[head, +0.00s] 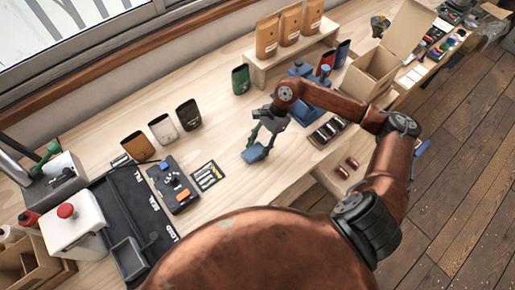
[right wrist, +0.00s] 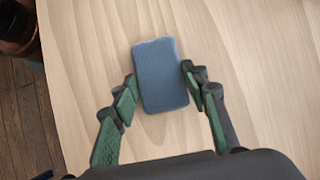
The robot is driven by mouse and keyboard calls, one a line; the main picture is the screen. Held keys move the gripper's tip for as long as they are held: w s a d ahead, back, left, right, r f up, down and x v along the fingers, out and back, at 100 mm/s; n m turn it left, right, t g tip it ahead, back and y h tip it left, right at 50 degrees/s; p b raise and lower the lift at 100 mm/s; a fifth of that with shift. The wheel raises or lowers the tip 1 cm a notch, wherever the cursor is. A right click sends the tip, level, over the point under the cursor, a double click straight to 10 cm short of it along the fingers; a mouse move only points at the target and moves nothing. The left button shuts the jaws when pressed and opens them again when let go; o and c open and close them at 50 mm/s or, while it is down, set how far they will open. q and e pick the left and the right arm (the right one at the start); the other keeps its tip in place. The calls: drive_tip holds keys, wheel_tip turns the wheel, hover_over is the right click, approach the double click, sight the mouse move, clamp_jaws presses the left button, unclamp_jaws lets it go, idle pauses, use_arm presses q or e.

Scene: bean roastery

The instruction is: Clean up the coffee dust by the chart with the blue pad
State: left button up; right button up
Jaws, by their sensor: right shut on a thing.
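The blue pad (head: 255,154) is held between the fingers of my right gripper (head: 262,141), over the light wood bench. In the right wrist view the pad (right wrist: 160,75) sits between the two green fingers of my gripper (right wrist: 159,78), with bare wood around it. I cannot tell whether the pad touches the bench. A small dark card with pale marks (head: 207,177), perhaps the chart, lies to the left of the pad in the head view. I cannot make out any coffee dust. My left gripper is not in view.
A black tray device (head: 173,186) and a dark mat (head: 118,212) lie left of the card. Several pouches (head: 162,129) stand behind. A blue stand (head: 302,78), an open carton (head: 372,73) and a row of dark items (head: 327,131) are to the right. Bench around the pad is clear.

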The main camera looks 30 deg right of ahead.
drive_tip(key=shift+r, duration=0.1)
drive_tip(key=shift+r+p, duration=1.25)
drive_tip(key=shift+r, duration=1.65)
drive_tip(key=shift+r, duration=1.5)
